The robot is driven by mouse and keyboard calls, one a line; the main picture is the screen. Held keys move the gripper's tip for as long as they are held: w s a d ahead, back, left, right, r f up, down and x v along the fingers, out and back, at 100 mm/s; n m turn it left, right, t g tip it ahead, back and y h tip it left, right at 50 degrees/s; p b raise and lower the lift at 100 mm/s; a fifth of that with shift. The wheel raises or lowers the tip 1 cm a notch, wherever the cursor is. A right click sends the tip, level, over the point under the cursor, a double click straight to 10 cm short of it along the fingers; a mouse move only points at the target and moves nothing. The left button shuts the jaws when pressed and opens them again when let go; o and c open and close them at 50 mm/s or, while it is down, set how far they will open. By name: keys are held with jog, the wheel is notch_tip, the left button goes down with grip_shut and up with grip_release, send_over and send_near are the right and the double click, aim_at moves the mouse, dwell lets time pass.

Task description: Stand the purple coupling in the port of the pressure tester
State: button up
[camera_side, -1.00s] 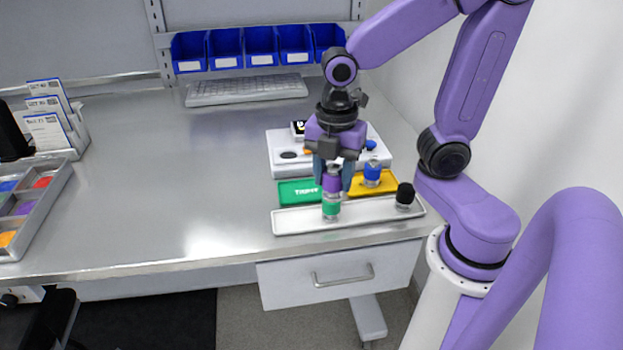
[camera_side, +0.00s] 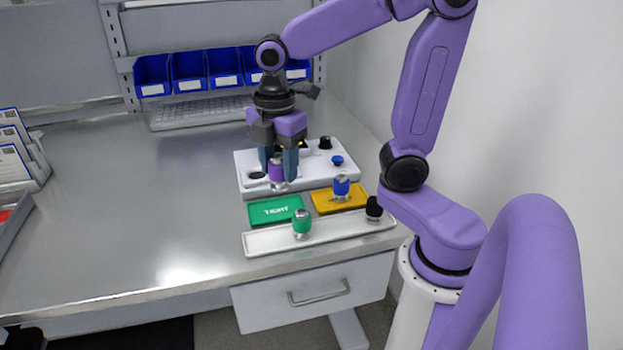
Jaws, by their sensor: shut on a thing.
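My gripper (camera_side: 283,178) points down and is shut on the purple coupling (camera_side: 276,170). The coupling is upright, with a pale metallic lower end below the fingers. It shows in front of the left part of the white pressure tester (camera_side: 347,180). I cannot tell how high it is above the tester's top. A dark round opening (camera_side: 256,175), which looks like the port, lies just left of the coupling. The coupling appears beside this opening, not in it. The gripper hides part of the tester's top.
A green coupling (camera_side: 302,224) and a black one (camera_side: 374,208) stand at the long white tray (camera_side: 263,243). A blue coupling (camera_side: 341,187) stands on the yellow mat (camera_side: 322,203). The green mat (camera_side: 262,212) is empty. The tester carries a blue button (camera_side: 337,160) and a black knob (camera_side: 325,142).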

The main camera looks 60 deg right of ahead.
jog(key=w+d+f+m, duration=0.2)
jog(key=w+d+m, duration=0.4)
jog(key=w+d, duration=1)
jog(key=shift+w+a+f, duration=0.25)
jog(key=shift+a+f, duration=0.05)
jog(key=shift+f, duration=0.55)
jog(key=shift+w+a+f, duration=0.25)
jog(key=shift+a+f, duration=0.05)
jog(key=shift+f, duration=0.55)
jog(key=shift+w+a+f, duration=0.25)
jog(key=shift+a+f, duration=0.05)
jog(key=shift+f, duration=0.55)
jog(key=shift+f, duration=0.3)
jog(key=shift+f, duration=0.7)
jog(key=shift+f, duration=0.35)
jog(key=shift+f, duration=0.25)
jog(key=shift+f, duration=0.45)
jog(key=shift+f, duration=0.25)
